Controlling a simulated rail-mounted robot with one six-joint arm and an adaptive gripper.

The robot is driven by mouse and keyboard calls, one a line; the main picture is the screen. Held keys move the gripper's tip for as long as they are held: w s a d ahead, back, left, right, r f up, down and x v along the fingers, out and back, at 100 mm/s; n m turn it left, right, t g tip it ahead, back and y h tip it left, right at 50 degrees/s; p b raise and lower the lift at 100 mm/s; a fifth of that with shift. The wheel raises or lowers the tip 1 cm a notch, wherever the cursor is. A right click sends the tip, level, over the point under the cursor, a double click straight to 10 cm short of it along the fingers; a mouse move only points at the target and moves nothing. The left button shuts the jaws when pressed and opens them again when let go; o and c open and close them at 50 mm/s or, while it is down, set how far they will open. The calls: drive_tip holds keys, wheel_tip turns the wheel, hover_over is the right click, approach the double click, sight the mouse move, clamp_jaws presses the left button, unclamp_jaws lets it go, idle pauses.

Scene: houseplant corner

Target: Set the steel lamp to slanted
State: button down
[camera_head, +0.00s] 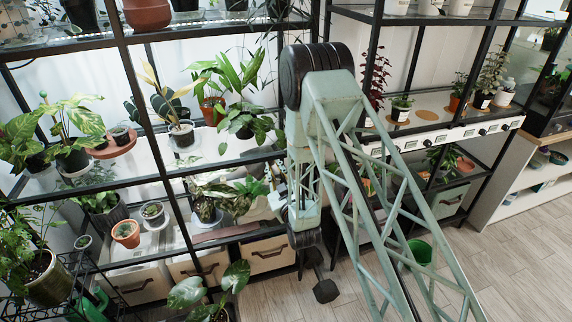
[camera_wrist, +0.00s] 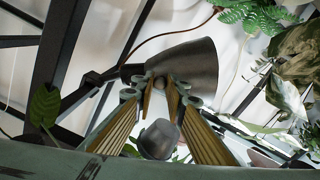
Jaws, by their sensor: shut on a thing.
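The steel lamp (camera_wrist: 190,62) shows in the wrist view as a dark grey metal shade, just beyond my fingertips. Its shade lies on its side, with the wide end to the right and the narrow end to the left near a dark joint on the frame. A thin reddish-brown cord runs above it. My gripper (camera_wrist: 166,80) has its ribbed yellow-brown fingers closed in at the lamp's lower edge, shut on part of it. The fingertips hide the exact contact. In the head view my arm covers the place where the lamp is, and I cannot make the lamp out there.
Black-framed shelves (camera_head: 150,190) full of potted plants stand close around my arm. Leaves (camera_wrist: 255,15) and black bars (camera_wrist: 60,50) crowd the lamp in the wrist view. A green pot (camera_head: 419,252) stands low at the right. The wooden floor (camera_head: 500,265) is open at the lower right.

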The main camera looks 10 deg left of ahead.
drive_tip(key=shift+d+f, duration=0.1)
drive_tip(key=shift+f, duration=0.05)
drive_tip(key=c, duration=2.9)
unclamp_jaws()
drive_tip(key=shift+v, duration=6)
